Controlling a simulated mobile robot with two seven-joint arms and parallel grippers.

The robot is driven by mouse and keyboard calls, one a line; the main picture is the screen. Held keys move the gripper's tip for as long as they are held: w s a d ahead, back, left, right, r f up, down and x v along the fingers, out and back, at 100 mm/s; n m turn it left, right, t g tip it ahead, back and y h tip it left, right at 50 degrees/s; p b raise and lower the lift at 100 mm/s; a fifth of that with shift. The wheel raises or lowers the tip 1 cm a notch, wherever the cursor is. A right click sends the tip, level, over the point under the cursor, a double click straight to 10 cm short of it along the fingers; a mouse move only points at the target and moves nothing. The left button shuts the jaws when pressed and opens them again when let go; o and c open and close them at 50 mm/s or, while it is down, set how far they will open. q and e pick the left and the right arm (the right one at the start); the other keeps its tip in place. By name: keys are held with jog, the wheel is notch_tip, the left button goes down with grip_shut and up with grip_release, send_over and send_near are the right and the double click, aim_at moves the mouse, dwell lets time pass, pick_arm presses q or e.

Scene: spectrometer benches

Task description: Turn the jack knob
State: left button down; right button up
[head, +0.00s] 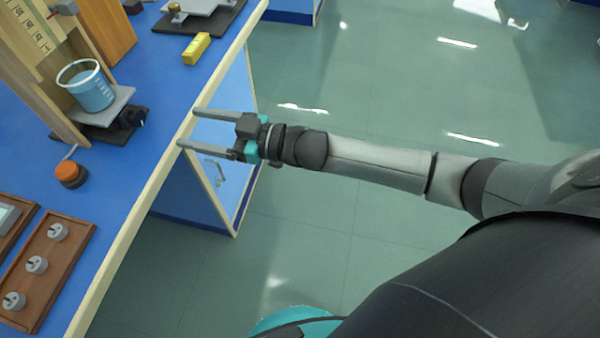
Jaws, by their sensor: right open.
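The jack (108,108) stands on the blue bench with a grey top plate and a dark base. Its dark knob (136,118) faces right, toward the bench's edge. A glass beaker of blue liquid (92,92) stands on the top plate. My right gripper (189,127) reaches in from the right with its two fingers apart and nothing between them. Its fingertips are at the bench's edge in the picture, to the right of the knob and apart from it. My left gripper is not in view.
An orange-topped round button (71,174) sits in front of the jack. A wooden tray (58,268) holds several grey weights. A yellow block (196,48) lies behind. A wooden stand (48,85) rises left of the jack. The bench top right of the jack is clear.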

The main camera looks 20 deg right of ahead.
jog(key=s+d+f+m+h+p, duration=0.3)
jog(key=d+f+h+p, duration=0.1)
jog(key=d+f, duration=0.4)
jog(key=s+d+f+m+h+p, duration=0.3)
jog(key=d+f+h, duration=0.3)
jog(key=d+f, duration=0.3)
jog(key=shift+f+g+h+p, duration=0.35)
jog(key=shift+f+p, duration=0.25)
jog(key=shift+f, duration=0.9)
